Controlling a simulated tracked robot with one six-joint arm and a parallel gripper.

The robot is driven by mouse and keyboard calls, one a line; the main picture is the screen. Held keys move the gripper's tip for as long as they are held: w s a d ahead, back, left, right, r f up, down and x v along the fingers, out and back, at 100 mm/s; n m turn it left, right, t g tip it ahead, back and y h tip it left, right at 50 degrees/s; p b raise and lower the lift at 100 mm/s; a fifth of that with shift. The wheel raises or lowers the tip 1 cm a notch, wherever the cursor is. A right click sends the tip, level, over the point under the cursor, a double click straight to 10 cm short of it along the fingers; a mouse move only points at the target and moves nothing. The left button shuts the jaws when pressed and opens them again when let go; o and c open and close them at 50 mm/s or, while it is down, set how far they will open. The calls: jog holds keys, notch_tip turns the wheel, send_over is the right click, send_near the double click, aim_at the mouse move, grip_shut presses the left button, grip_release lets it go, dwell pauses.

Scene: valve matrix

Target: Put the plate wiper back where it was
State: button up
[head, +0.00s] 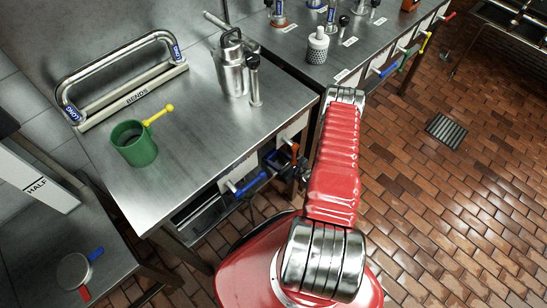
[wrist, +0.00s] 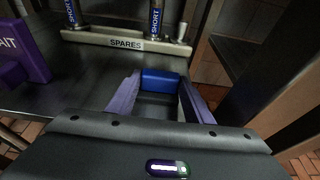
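In the wrist view, my gripper (wrist: 161,88) has its two pale purple fingers against the sides of a blue block (wrist: 160,79). The block fills the gap between the fingertips, and a dark part shows below it. It may be the plate wiper, but its full shape is hidden. The block is in front of a pale rack marked SPARES (wrist: 126,43). In the head view my red arm reaches away toward the benches, and its gripper is out of sight.
A purple block (wrist: 24,55) stands left in the wrist view. The head view shows a BENDS rack (head: 132,97), a green cup (head: 134,146), a steel canister (head: 231,72) and a round disc with blue and red ends (head: 74,271). Brick floor lies open at right.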

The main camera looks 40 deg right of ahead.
jog(key=o, duration=0.4)
jog(key=shift+o, duration=0.2)
jog(key=shift+r, duration=0.1)
jog(key=v, duration=1.2)
jog(key=shift+s, duration=0.1)
dwell(0.8)
